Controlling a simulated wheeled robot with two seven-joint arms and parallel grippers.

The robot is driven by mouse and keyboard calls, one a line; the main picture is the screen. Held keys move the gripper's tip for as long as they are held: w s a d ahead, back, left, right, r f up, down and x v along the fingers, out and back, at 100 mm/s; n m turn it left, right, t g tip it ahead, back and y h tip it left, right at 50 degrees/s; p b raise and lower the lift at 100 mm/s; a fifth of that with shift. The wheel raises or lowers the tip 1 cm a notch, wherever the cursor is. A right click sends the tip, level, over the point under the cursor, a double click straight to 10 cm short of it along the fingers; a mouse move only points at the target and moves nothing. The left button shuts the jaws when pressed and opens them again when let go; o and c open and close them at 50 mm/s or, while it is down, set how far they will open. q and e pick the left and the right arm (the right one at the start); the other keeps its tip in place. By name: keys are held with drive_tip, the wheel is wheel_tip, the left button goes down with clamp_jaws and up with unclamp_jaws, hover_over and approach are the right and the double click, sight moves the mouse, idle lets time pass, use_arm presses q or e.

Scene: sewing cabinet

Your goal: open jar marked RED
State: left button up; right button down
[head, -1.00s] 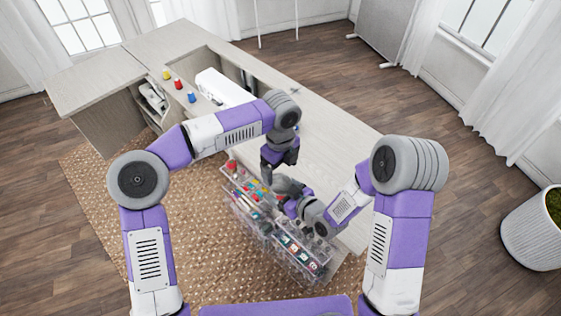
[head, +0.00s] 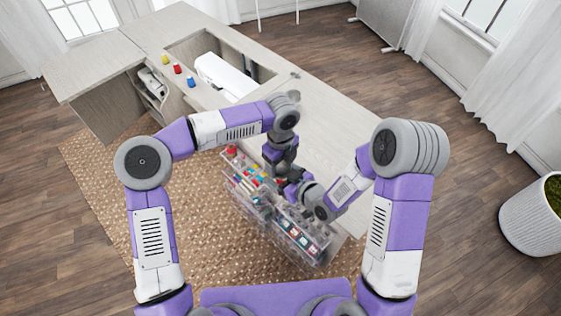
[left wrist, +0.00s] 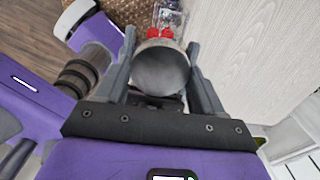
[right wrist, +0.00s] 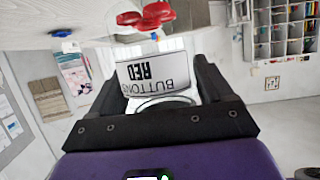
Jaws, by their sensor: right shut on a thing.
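The jar with the label BUTTONS RED (right wrist: 152,74) sits between the fingers of my right gripper (right wrist: 165,85), which is shut on it. Its label reads upside down in the right wrist view, with red buttons (right wrist: 145,17) beyond it. In the left wrist view, a grey round top (left wrist: 160,70) lies between the fingers of my left gripper (left wrist: 162,70), with red buttons (left wrist: 160,33) just past it. The left fingers stand on either side of this top and look open around it. In the head view the arms hide most of the jar.
A clear organizer (head: 237,190) with several small items hangs at the cabinet's near edge, beside and below the grippers. The pale cabinet top (head: 335,130) is clear to the right.

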use_arm(q)
drive_tip(key=c, duration=0.3)
drive_tip(key=n, duration=0.6)
drive_tip(key=o, duration=1.2)
drive_tip(key=shift+c, duration=0.2)
drive_tip(key=shift+r, duration=0.1)
